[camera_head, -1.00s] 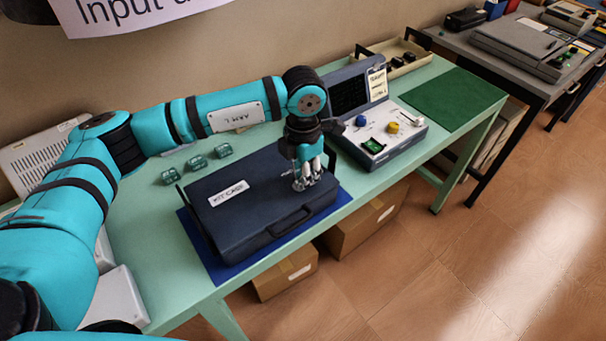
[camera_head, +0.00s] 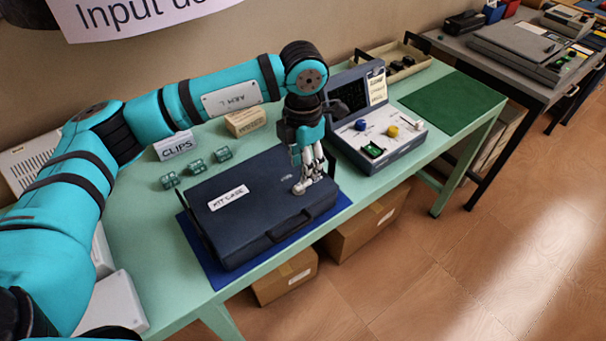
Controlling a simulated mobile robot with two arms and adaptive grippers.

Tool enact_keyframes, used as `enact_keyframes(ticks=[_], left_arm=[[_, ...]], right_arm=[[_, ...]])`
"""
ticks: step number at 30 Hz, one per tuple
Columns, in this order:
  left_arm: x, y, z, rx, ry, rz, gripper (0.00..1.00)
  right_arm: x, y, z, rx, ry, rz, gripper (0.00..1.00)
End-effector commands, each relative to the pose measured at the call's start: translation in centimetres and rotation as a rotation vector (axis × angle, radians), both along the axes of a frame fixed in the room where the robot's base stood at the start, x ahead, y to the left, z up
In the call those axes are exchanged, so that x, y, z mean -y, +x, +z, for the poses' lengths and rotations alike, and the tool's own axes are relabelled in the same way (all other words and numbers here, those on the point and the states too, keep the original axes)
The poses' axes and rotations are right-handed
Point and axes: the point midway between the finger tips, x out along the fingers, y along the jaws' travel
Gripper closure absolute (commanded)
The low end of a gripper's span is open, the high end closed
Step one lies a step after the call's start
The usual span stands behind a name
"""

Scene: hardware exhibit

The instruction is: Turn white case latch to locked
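The dark blue kit case (camera_head: 245,222) lies closed on a blue mat (camera_head: 218,275) on the green table, with a white "KIT CASE" label on its lid. My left gripper (camera_head: 307,181) points down at the right part of the lid, its silver fingers close together at the surface. A small whitish piece (camera_head: 299,188) shows at the fingertips. It may be the latch, but it is too small and too covered to be sure, and its setting cannot be read. Whether the fingers grip it cannot be told. My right gripper is out of view.
A console (camera_head: 388,148) with knobs stands close right of my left gripper. A CLIPS sign (camera_head: 175,146), several green clips (camera_head: 195,167) and a wooden block (camera_head: 245,121) stand behind the case. A green mat (camera_head: 453,100) lies clear at the right.

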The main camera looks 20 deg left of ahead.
Motion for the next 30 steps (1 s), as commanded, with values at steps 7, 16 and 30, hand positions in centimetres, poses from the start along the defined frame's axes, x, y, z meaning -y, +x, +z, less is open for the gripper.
enact_keyframes(ticks=[7, 16, 30], left_arm=[[0.0, 0.1, 5.0, 0.004, 0.0, -0.001, 0.63], [0.0, 0.0, 7.0, 0.0, 0.0, -0.001, 0.63], [0.0, 0.0, 7.0, -0.001, 0.001, -0.001, 0.63]], right_arm=[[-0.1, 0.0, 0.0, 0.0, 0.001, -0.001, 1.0], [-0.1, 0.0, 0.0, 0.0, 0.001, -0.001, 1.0], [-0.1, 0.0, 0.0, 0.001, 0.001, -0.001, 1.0]])
